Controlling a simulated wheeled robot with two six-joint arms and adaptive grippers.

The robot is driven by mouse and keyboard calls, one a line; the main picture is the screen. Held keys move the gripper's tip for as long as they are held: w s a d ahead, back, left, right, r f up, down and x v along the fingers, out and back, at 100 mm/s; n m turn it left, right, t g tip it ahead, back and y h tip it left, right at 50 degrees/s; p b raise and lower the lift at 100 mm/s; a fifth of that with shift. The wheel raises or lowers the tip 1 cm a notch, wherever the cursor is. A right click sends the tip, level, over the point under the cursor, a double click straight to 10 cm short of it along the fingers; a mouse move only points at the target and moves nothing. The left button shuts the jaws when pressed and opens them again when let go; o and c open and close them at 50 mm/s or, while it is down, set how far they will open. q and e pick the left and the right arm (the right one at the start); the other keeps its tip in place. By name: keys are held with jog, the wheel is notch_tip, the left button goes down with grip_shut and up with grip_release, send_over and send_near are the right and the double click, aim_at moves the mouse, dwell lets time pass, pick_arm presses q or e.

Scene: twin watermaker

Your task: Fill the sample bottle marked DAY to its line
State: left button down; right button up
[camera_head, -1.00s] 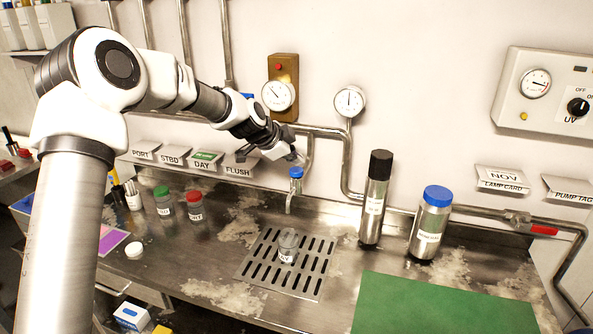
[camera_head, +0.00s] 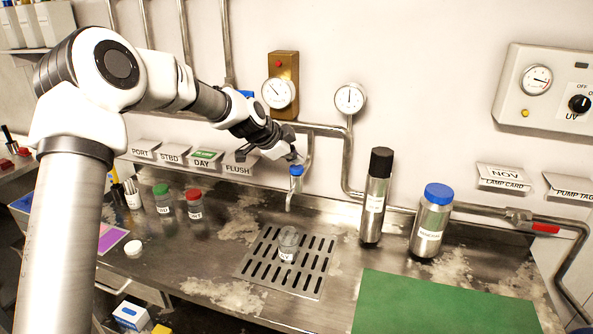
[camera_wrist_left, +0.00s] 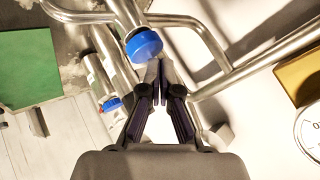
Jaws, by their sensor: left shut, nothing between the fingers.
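A small clear open bottle (camera_head: 288,246) with a white label stands upright on the drain grate (camera_head: 262,277); its label and any line are too small to read. Above and behind it is the tap spout (camera_head: 289,200) with a blue knob (camera_head: 296,170). My left gripper (camera_head: 293,158) is shut and empty, its tips right at the knob's top. In the left wrist view the closed fingers (camera_wrist_left: 158,66) lie beside the blue knob (camera_wrist_left: 144,46); I cannot tell whether they touch. My right gripper is out of view.
A green-capped bottle (camera_head: 162,200) and red-capped bottle (camera_head: 195,203) stand left, near a loose white cap (camera_head: 134,248). Two steel cylinders, one black-topped (camera_head: 376,198) and one blue-topped (camera_head: 432,222), stand right of the grate. A green mat (camera_head: 440,305) lies in front. Pipes run along the wall.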

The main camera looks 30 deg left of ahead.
pick_arm(q)
jog(key=shift+f+b, duration=0.65)
dwell(1.9)
dwell(4.6)
jog(key=shift+r+p, duration=0.55)
jog(key=shift+r, duration=0.4)
